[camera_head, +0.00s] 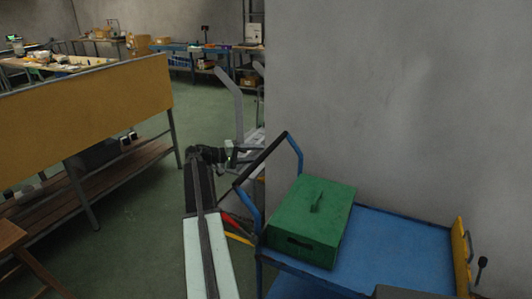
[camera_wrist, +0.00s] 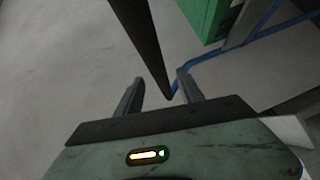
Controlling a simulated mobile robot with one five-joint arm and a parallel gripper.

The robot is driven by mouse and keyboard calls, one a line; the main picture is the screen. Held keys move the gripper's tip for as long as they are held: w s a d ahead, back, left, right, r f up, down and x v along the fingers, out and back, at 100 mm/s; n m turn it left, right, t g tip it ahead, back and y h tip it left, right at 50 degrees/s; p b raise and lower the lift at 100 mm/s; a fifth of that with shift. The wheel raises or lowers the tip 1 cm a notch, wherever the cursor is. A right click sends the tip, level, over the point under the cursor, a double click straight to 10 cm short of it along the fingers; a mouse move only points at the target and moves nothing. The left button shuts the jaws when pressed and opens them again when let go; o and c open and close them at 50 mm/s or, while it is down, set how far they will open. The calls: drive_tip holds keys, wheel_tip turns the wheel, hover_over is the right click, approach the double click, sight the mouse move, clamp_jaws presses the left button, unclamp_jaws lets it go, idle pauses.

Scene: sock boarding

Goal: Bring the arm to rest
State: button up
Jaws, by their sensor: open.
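My arm (camera_head: 208,250) reaches forward from the bottom of the head view. My gripper (camera_head: 252,154) is at its far end, turned to the right, close to the black grip (camera_head: 262,158) of a blue trolley's handle. In the wrist view my gripper (camera_wrist: 160,92) has its two dark fingers apart. The black grip (camera_wrist: 145,45) crosses the view and ends between the fingers in the picture. I cannot tell whether they touch it. I see nothing held.
The blue trolley (camera_head: 385,240) stands at the right against a grey wall (camera_head: 400,100). A green box (camera_head: 313,215) sits on it, also in the wrist view (camera_wrist: 208,15). A brown-panelled bench (camera_head: 90,98) stands at the left. Green floor (camera_head: 135,210) lies open between.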

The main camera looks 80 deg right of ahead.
drive_tip(key=shift+w+a, duration=0.3)
drive_tip(key=shift+w, duration=0.05)
drive_tip(key=shift+w, duration=0.15)
